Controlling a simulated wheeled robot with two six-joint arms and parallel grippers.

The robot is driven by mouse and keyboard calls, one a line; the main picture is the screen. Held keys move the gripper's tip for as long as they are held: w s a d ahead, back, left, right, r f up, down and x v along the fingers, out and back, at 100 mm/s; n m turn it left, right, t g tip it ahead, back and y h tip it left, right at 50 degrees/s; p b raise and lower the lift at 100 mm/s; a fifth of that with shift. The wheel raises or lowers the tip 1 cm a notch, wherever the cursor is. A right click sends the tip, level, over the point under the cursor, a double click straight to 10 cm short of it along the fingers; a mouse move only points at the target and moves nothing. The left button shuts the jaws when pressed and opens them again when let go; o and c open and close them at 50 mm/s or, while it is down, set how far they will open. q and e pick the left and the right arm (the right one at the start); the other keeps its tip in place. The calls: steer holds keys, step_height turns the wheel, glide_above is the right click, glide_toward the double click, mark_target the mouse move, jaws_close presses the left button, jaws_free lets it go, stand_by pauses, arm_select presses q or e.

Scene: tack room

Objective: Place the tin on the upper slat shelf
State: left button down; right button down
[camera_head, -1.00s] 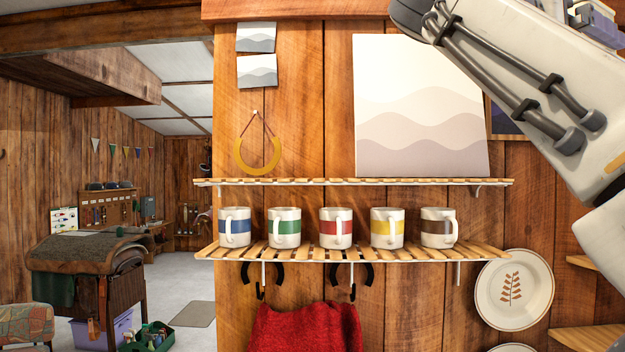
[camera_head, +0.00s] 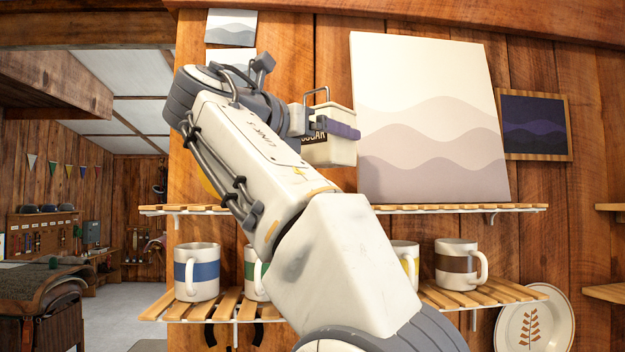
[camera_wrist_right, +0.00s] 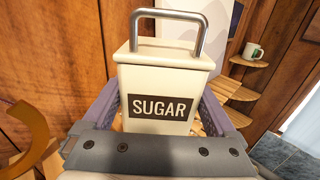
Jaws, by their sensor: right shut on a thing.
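The tin (camera_head: 335,152) is cream with a dark SUGAR label and a grey metal handle. It also shows upright in the right wrist view (camera_wrist_right: 165,75). My right gripper (camera_head: 328,127) is shut on the tin, its purple-grey fingers on either side of it in the right wrist view (camera_wrist_right: 160,108). The upper slat shelf (camera_head: 455,207) is pale wood slats on white brackets. In the head view the tin appears above this shelf, with a gap below it. My right arm hides part of the shelf. My left gripper is not in view.
A wave-pattern canvas (camera_head: 430,120) stands at the back of the upper shelf, right of the tin. The lower shelf (camera_head: 500,292) holds several striped mugs, including a blue one (camera_head: 197,272) and a brown one (camera_head: 457,265). A yellow horseshoe shape (camera_wrist_right: 25,140) hangs left of the gripper.

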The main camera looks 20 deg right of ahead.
mark_target(311, 157)
steer(key=w, duration=0.1)
steer(key=w+a+f, duration=0.1)
steer(key=w+f, duration=0.1)
steer(key=shift+w+a+f, duration=0.1)
steer(key=shift+w+a, duration=0.1)
steer(key=shift+a, duration=0.15)
steer(key=shift+s+f, duration=0.15)
steer(key=shift+f, duration=0.35)
steer(key=shift+d+f, duration=0.1)
steer(key=shift+f, duration=1.35)
steer(key=shift+f, duration=0.2)
jaws_free()
steer(key=shift+r, duration=0.2)
steer(key=b+v, duration=0.1)
steer(key=v, duration=1.1)
steer(key=shift+b, duration=0.3)
